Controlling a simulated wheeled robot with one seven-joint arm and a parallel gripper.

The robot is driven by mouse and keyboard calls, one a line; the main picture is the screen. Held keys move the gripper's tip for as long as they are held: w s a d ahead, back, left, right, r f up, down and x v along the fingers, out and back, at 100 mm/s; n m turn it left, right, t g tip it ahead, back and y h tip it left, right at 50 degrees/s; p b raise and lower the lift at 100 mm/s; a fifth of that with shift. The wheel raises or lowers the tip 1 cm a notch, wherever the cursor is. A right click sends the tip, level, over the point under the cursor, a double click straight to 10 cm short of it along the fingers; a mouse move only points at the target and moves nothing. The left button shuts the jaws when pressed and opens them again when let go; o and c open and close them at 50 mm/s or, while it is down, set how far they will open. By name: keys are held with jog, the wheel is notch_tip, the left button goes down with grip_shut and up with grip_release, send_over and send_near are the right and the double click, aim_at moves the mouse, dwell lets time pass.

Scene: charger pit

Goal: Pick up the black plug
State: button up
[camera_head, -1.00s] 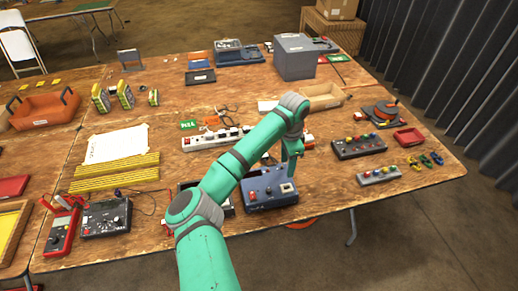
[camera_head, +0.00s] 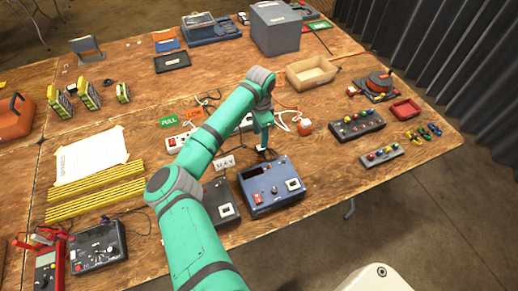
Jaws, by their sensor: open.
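My green arm reaches over the table to my gripper (camera_head: 265,148), which points down just behind the blue control box. The gripper is open, though its fingers are small and hard to make out. A small dark shape (camera_head: 269,154) lies right at the fingertips, at the back edge of the blue box; it may be the black plug, but I cannot tell it clearly from the fingers. Nothing is visibly held. The white power strip (camera_head: 176,143) runs behind my arm, which hides its middle.
The blue control box (camera_head: 270,187) stands just in front of my gripper, with a dark box (camera_head: 219,205) to its left. An orange-and-white plug (camera_head: 305,127) with white cords lies to the right. A wooden tray (camera_head: 314,72) is farther back. Bare table lies right of the blue box.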

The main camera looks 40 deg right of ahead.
aim_at(261, 150)
jog(key=shift+w+f, duration=0.1)
jog(key=shift+f, duration=0.4)
jog(key=f, duration=0.5)
jog(key=shift+s+a, duration=0.2)
jog(key=shift+s, duration=0.1)
jog(key=shift+d, duration=0.1)
jog(key=shift+r, duration=0.1)
jog(key=c, duration=1.2)
